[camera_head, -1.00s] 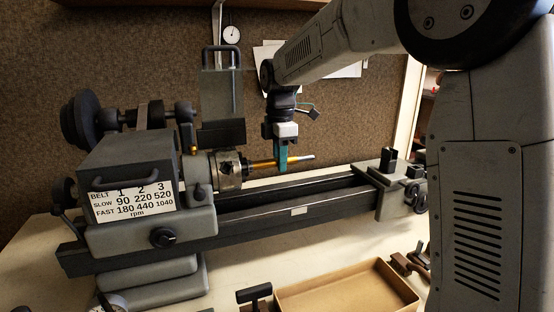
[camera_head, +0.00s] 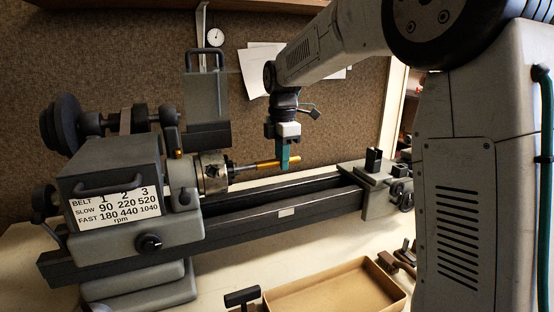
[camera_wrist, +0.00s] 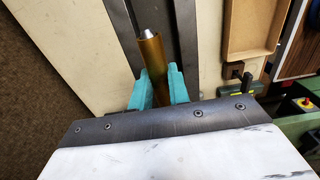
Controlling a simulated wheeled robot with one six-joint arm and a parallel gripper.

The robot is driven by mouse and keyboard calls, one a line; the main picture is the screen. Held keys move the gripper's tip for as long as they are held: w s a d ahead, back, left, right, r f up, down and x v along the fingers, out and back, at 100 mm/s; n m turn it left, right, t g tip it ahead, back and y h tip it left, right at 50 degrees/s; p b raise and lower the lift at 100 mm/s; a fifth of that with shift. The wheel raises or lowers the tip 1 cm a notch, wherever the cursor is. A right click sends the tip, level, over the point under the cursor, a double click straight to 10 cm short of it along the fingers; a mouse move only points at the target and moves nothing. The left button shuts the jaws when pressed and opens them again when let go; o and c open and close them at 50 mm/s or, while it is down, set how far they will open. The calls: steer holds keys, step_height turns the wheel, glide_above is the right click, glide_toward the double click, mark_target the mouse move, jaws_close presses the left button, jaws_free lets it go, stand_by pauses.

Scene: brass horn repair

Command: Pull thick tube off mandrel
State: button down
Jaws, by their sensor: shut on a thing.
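The brass tube (camera_head: 294,161) sits around the steel mandrel (camera_head: 243,167), which sticks out from the lathe chuck (camera_head: 213,172). A length of bare mandrel shows between the chuck and the tube. My gripper (camera_head: 284,162) comes down from above, its teal fingers shut on the tube. In the wrist view the tube (camera_wrist: 153,58) lies between the two fingers (camera_wrist: 158,92), and the silver mandrel tip (camera_wrist: 148,36) shows at its far end. How much mandrel is inside the tube is hidden.
The lathe bed (camera_head: 300,205) runs under the tube to the tailstock (camera_head: 374,190) at right, with open space between. The lathe headstock (camera_head: 120,190) is at left. A cardboard-coloured tray (camera_head: 335,292) and small tools (camera_head: 242,297) lie in front.

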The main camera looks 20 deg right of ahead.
steer(key=d, duration=1.5)
steer(key=shift+d, duration=0.3)
stand_by(1.4)
steer(key=s+r, duration=0.5)
stand_by(0.9)
